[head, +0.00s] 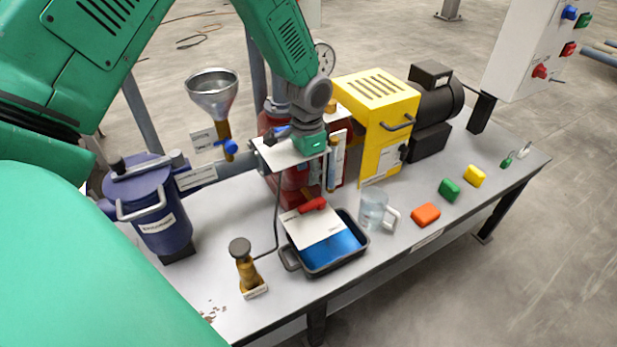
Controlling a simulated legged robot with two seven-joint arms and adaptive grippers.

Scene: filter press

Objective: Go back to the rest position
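My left arm (285,40) is green and comes in from the left, reaching over the bench. Its grey wrist (312,95) points down above the filter press in the middle of the bench. My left gripper (300,135) is close to a small white shelf (285,157) on the press. Its fingers are hard to make out against the parts there, so I cannot tell whether they are open or shut or touch anything. My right gripper is not in view.
On the grey bench (215,260) stand a blue tank (165,225), steel funnel (213,92), yellow housing (385,115), black tray (352,262), clear jug (372,210) and brass fitting (246,270). A white control box (525,50) stands at right. The front right floor is clear.

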